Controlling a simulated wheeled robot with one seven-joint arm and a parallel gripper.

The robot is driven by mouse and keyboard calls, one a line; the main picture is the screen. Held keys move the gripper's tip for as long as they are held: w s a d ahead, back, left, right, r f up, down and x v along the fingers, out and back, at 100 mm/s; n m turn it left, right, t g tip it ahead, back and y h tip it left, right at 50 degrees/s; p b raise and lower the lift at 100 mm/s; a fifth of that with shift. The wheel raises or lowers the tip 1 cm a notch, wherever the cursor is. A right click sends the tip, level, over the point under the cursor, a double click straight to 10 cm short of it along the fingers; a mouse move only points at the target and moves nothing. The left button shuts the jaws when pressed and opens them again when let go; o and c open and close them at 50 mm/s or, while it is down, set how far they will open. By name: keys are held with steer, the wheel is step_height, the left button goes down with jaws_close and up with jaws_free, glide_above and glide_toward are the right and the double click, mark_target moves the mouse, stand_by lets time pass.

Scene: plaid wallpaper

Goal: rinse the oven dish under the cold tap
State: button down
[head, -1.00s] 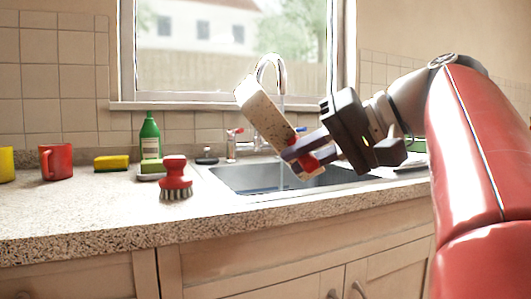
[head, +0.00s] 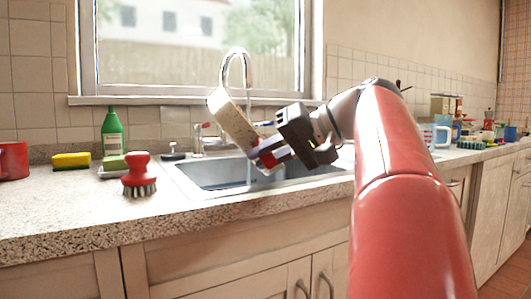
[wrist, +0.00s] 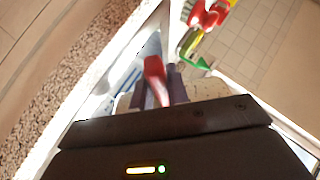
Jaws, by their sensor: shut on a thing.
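The oven dish (head: 229,118) is a pale, speckled slab-like piece with a red part near my fingers. It is tilted above the sink, in front of the tap (head: 236,55). My gripper (head: 264,154) is shut on its lower right end. In the wrist view the speckled dish (wrist: 207,89) shows beyond my fingers, partly hidden by my gripper body. The chrome tap has a red lever on the left; a bluish one shows just right of the dish. A thin pale stream seems to fall from the spout beside or behind the dish; I cannot tell whether it touches it.
The steel sink (head: 205,176) is set in a speckled counter (head: 60,222). Left of it stand a red scrub brush (head: 138,172), a green bottle (head: 112,130), a yellow sponge (head: 71,160) and a red mug (head: 13,160). A clear jug (head: 441,136) and several items stand far right.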

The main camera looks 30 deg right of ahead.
steer(key=w+d+f+p, duration=0.1)
steer(key=w, duration=0.2)
steer(key=w+d+p, duration=0.1)
steer(key=w+d, duration=0.1)
steer(key=w, duration=0.2)
steer(key=w+d+f, duration=0.1)
steer(key=w+d, duration=0.1)
steer(key=w, duration=0.1)
steer(key=shift+w+f+p, duration=0.3)
steer(key=shift+p, duration=0.1)
steer(key=w+p, duration=0.1)
steer(key=w+d+p, duration=0.1)
steer(key=w, duration=0.1)
steer(key=w+d+f+p, duration=0.1)
steer(key=shift+w+d+f, duration=0.1)
steer(key=shift+w+d, duration=0.1)
steer(key=shift+w, duration=0.1)
steer(key=shift+w+d+f+p, duration=0.3)
steer(key=shift+w+p, duration=0.3)
steer(key=shift+d, duration=0.15)
steer(key=shift+s+d, duration=0.25)
steer(key=shift+d, duration=0.05)
steer(key=shift+w+a, duration=0.1)
steer(key=shift+a, duration=0.05)
steer(key=shift+w+a, duration=0.15)
steer(key=shift+a, duration=0.15)
steer(key=shift+d, duration=0.1)
stand_by(0.3)
